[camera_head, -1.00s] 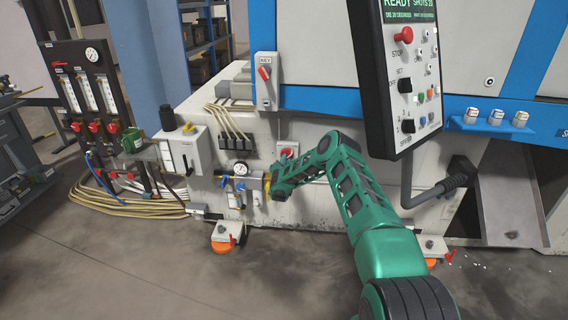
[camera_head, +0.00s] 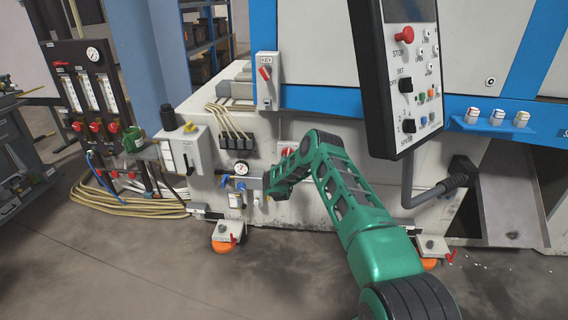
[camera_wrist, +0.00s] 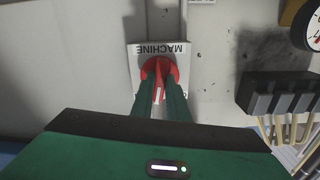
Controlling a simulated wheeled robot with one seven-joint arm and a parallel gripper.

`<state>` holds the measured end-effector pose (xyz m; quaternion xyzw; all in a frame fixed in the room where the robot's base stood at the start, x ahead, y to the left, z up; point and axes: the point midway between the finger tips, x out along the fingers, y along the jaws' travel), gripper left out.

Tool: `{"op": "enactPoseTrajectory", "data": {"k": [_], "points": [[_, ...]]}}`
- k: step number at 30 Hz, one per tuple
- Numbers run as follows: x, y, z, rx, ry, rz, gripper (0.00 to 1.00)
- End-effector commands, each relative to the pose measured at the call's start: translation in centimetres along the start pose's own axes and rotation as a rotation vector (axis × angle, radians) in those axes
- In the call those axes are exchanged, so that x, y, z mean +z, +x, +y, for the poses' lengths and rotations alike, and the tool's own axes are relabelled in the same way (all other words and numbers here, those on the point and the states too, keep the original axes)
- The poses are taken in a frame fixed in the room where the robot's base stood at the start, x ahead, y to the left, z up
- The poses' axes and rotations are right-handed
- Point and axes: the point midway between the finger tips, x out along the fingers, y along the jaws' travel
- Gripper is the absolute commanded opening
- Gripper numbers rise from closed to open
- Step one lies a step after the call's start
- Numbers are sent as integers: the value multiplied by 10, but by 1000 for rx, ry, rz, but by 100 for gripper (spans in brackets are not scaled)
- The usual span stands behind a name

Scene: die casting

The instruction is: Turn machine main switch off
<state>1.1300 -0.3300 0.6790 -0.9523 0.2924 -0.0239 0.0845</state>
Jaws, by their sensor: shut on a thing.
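The machine main switch is a red rotary knob (camera_wrist: 158,66) on a white plate marked MACHINE (camera_wrist: 133,62), which appears upside down in the wrist view. My gripper (camera_wrist: 160,88) is shut on the red knob, with one green finger on each side of its handle. In the head view only a little of the switch (camera_head: 286,152) shows on the pale machine base, beside my green arm. My fingertips are hidden there behind the wrist. The control panel's display (camera_head: 409,10) is dark.
The control panel (camera_head: 405,110) hangs close to the right of my arm, with a thick cable below. A pressure gauge (camera_head: 241,168) and valves sit left of the switch. A KEY switch box (camera_head: 266,80) is above. The floor in front is mostly clear.

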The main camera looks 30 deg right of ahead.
Motion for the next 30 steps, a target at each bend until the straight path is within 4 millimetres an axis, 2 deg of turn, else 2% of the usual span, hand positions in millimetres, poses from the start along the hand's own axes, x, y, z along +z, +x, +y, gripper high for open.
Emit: {"op": "enactPoseTrajectory", "data": {"k": [1, 4, 21, 30], "points": [[-7, 2, -5, -5, -42, 13, 0], [-8, 2, -6, -6, -136, 15, 0], [-6, 1, -11, -8, -663, 17, 0], [-5, 0, -13, -10, -860, 16, 0]]}}
